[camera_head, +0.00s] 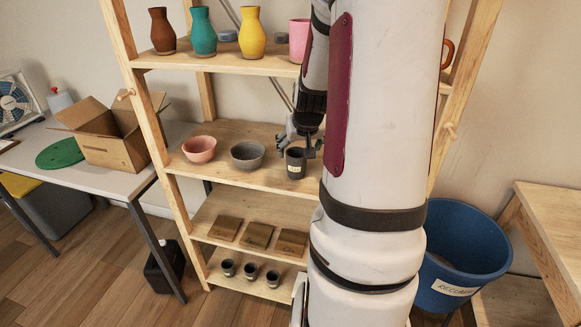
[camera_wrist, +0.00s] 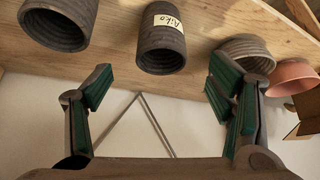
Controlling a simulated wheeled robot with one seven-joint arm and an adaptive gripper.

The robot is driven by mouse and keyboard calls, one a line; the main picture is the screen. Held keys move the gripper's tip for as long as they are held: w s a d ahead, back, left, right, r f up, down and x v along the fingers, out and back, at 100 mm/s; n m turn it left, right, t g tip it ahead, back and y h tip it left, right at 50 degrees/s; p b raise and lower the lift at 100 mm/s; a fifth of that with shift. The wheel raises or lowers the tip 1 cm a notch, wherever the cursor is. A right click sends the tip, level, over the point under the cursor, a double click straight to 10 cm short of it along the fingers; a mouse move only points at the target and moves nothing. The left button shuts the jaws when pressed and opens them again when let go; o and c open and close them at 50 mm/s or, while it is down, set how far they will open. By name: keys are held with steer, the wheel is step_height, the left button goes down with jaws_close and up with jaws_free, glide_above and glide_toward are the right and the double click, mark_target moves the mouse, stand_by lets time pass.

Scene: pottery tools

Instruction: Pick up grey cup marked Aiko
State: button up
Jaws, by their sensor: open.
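The grey cup marked Aiko (camera_wrist: 161,52) is dark and ribbed, with a cream name label. In the wrist view it appears upside down at top centre, between and beyond the fingertips. It stands upright on the middle shelf in the head view (camera_head: 296,165), right of the bowls. My gripper (camera_wrist: 160,85) is open and empty, with a green-padded finger to each side of the cup and a visible gap. In the head view my gripper (camera_head: 298,146) is at the cup, and my arm hides the shelf to its right.
A second dark cup (camera_wrist: 58,22) stands beside the Aiko cup in the wrist view. A grey bowl (camera_head: 248,155) and a pink bowl (camera_head: 199,149) share the wooden shelf (camera_head: 230,178). Vases (camera_head: 252,34) stand on the shelf above. A blue bin (camera_head: 462,245) is at right.

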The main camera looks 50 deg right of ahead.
mark_target(296, 155)
steer(key=b+x, duration=0.1)
steer(key=x, duration=0.6)
steer(key=shift+w+d, duration=0.1)
steer(key=shift+w, duration=0.15)
steer(key=c, duration=1.4)
